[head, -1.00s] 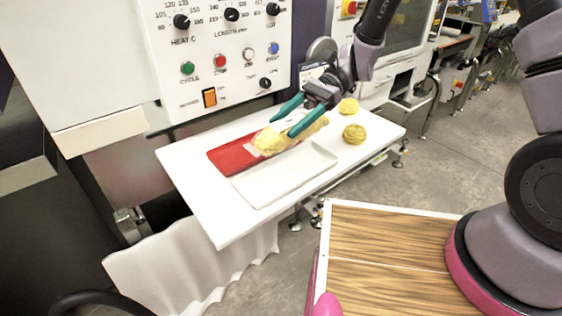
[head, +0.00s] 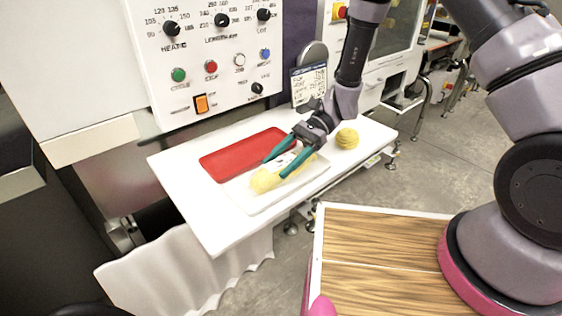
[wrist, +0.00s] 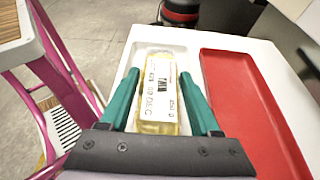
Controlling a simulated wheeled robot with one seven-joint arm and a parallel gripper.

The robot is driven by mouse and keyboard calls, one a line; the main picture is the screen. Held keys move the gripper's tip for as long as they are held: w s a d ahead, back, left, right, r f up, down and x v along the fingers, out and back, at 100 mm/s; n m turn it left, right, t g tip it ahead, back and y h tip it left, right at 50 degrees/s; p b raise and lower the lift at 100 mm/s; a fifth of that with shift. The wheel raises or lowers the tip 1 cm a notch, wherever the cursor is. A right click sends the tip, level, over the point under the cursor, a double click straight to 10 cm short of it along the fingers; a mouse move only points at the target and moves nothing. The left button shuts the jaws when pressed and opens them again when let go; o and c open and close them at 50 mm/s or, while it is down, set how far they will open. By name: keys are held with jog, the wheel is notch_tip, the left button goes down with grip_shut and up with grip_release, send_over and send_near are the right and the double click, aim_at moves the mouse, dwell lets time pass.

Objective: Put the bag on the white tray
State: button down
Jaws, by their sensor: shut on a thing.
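The bag (head: 267,181) is yellow, with a white printed label that shows in the wrist view (wrist: 158,92). My gripper (head: 274,169) has its two green fingers on either side of the bag and is shut on it. The bag is over the white tray (head: 256,208), inside its outline. I cannot tell whether it touches the tray floor or hangs just above it. The white tray also shows around the bag in the wrist view (wrist: 187,60). The bag and fingers hide part of the tray.
A red tray (head: 232,155) lies right beside the white tray, towards the machine. A yellow round item (head: 347,138) sits on the white table (head: 190,190) to the right. The machine's control panel (head: 215,55) stands behind the table.

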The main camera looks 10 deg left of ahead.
jog(key=shift+f, duration=0.1)
jog(key=shift+c, duration=0.5)
grip_release()
